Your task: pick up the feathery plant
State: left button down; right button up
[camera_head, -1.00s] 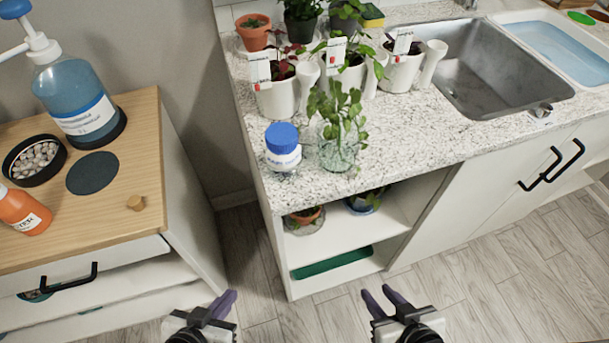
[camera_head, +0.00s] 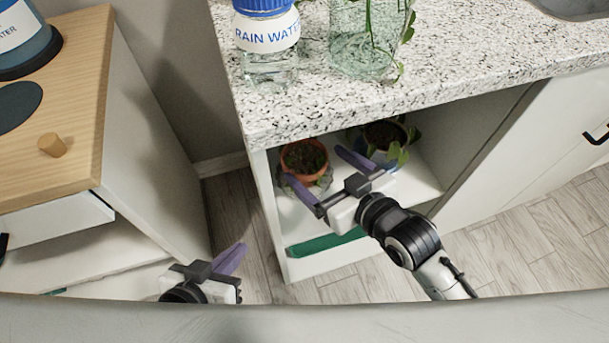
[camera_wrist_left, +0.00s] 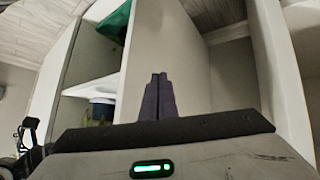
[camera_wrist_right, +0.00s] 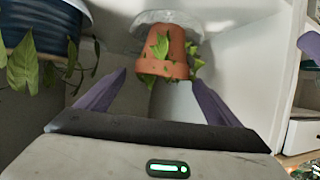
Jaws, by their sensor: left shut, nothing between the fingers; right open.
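A terracotta pot (camera_head: 304,158) with dark soil and a little green stands in a grey saucer (camera_head: 322,183) on the cabinet's open shelf. In the right wrist view the same pot (camera_wrist_right: 165,52) shows upside down with green leaves, ahead of the fingers. I cannot tell whether its plant is the feathery one. My right gripper (camera_head: 314,165) is open, its fingers spread toward the pot at the shelf's front, with nothing held. My left gripper (camera_head: 240,248) is shut and empty, low over the floor between the two cabinets; its closed fingers show in the left wrist view (camera_wrist_left: 160,97).
A blue pot (camera_head: 372,160) with a trailing leafy plant stands right of the terracotta pot. A green tray (camera_head: 325,243) lies below the shelf. The counter edge (camera_head: 400,112) overhangs the shelf. A rain water bottle (camera_head: 266,45) and glass vase (camera_head: 362,40) stand above.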

aim_at(297, 150)
jog(key=b+x, duration=0.1)
jog(key=x, duration=0.3)
jog(key=shift+w+a+f, duration=0.1)
jog(key=shift+w+a, duration=0.15)
jog(key=shift+w, duration=0.05)
jog(key=b+x, duration=0.3)
jog(key=x, duration=0.2)
jog(key=shift+a+f, duration=0.1)
jog(key=shift+a, duration=0.1)
pick_arm(q)
jog(key=d+f, duration=0.1)
jog(key=w+d+f+m+g, duration=0.1)
jog(key=shift+d+f+g+h, duration=0.25)
jog(key=shift+f+g+h, duration=0.05)
jog(key=shift+f+h, duration=0.1)
pick_arm(e)
jog(key=shift+w, duration=0.1)
jog(key=shift+c, duration=0.4)
jog(key=c, duration=1.1)
